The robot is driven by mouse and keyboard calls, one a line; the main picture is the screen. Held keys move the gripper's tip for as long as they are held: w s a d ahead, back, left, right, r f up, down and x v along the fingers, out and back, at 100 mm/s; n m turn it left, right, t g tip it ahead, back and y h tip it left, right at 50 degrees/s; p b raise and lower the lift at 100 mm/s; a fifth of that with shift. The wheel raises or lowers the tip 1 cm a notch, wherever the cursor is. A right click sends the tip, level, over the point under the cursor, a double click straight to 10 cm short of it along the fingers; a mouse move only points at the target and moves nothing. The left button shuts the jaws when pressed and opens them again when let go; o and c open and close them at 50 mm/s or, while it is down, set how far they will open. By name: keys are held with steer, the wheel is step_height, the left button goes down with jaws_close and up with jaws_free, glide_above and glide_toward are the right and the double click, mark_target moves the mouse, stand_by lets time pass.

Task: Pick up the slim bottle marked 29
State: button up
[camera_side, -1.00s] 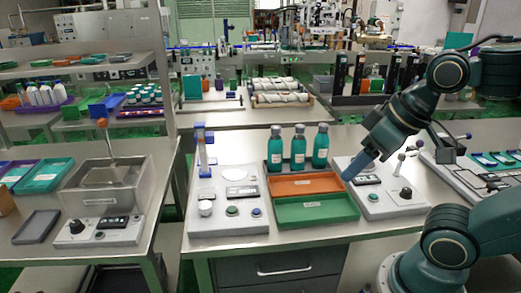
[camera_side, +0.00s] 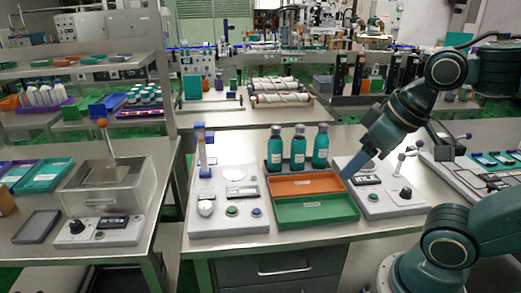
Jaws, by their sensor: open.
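Three slim teal bottles with grey caps and white labels stand upright in a row at the back of the bench: a left one (camera_side: 275,149), a middle one (camera_side: 298,148) and a right one (camera_side: 320,147). The label numbers are too small to read, so I cannot tell which is 29. My gripper (camera_side: 352,175) points down and left, its blue fingers to the right of the right bottle and apart from it, near the right end of the orange tray. It is open, and nothing shows between its fingers.
An orange tray (camera_side: 284,187) and a green tray (camera_side: 290,211) lie in front of the bottles. A device with a dial and display (camera_side: 395,208) stands to the right, below my gripper. A control unit with a blue-topped post (camera_side: 222,223) stands to the left.

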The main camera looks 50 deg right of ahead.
steer(key=w+d+r+m+g, duration=0.25)
steer(key=w+d+r, duration=0.25)
steer(key=w, duration=0.3)
steer(key=m+g, duration=0.3)
steer(key=m, duration=0.6)
glide_above(324, 124)
step_height(324, 124, down, 3)
steer(key=shift+s+a+f, duration=0.1)
steer(key=shift+f, duration=0.1)
steer(key=shift+f, duration=0.1)
steer(key=shift+f, duration=4.25)
steer(key=shift+f, duration=0.1)
steer(key=shift+a+f, duration=0.1)
steer(key=shift+f, duration=2.4)
